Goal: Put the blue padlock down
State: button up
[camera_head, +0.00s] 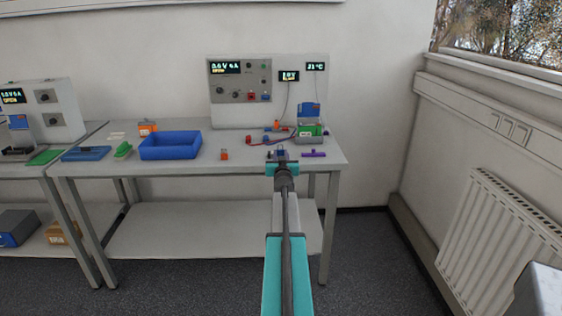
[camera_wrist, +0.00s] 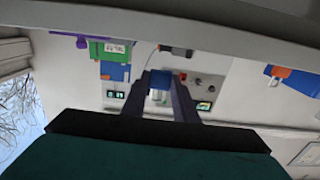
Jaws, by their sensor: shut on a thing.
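The blue padlock (camera_wrist: 161,78) is between the fingertips of my gripper (camera_wrist: 160,88) in the wrist view, with its silver shackle turned toward the palm. My gripper (camera_head: 281,155) is shut on it. In the head view the gripper is at the front edge of the right workbench (camera_head: 200,165), and the padlock shows only as a small blue spot (camera_head: 280,152). I cannot tell how high it is above the bench top.
A blue tray (camera_head: 170,154) and an orange object (camera_head: 224,155) are left of my gripper. A purple item (camera_head: 314,154) lies just right, in front of a green-topped unit (camera_head: 310,131). The cycler panel (camera_head: 240,92) stands behind. Bare bench lies between the tray and the orange object.

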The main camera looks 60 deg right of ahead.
dwell(0.3)
jog(key=shift+d+p, duration=0.6)
jog(key=shift+d, duration=0.15)
jog(key=shift+a+f+b, duration=0.15)
jog(key=shift+f+b, duration=0.7)
jog(key=shift+f, duration=0.95)
jog(key=shift+f, duration=0.15)
jog(key=o, duration=0.9)
jog(key=shift+r, duration=0.2)
jog(key=v, duration=1.2)
jog(key=shift+b, duration=0.4)
